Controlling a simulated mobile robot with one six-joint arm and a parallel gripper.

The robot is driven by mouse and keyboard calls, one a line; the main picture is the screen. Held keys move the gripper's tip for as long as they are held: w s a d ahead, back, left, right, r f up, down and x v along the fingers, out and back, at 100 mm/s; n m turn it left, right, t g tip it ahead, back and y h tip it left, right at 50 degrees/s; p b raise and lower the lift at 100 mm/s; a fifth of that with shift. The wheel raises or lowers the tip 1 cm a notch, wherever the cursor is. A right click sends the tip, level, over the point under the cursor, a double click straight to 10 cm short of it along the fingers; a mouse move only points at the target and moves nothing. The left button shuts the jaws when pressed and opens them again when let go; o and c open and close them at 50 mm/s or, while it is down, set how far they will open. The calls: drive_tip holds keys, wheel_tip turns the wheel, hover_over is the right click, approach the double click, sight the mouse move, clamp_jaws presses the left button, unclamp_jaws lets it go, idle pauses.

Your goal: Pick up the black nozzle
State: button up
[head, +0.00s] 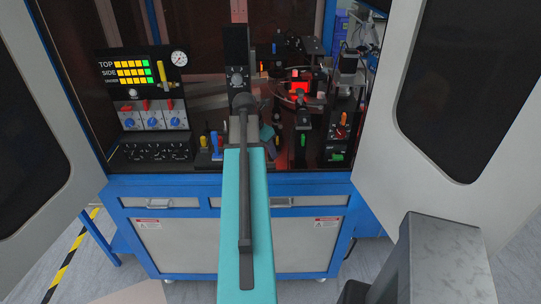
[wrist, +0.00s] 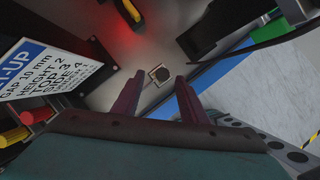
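In the wrist view, a small dark round piece (wrist: 163,74) on a pale square base lies on the grey deck just beyond my fingertips. It may be the black nozzle, but it is too small to tell. My gripper (wrist: 159,80) has its two dark reddish fingers spread apart, with nothing between them. The piece lies in line with the gap and appears apart from both fingers. In the head view, my teal arm reaches into the machine and my gripper is not clearly seen. I cannot pick out the nozzle there.
A set-up sign (wrist: 48,75) stands close on the left, with red and yellow knobs below it. A black block (wrist: 212,30) and dark cable are at the upper right. The control panel (head: 143,95) stands left in the head view.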

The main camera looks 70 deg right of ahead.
drive_tip(key=shift+p+x, duration=0.3)
drive_tip(key=shift+x, duration=0.8)
clamp_jaws()
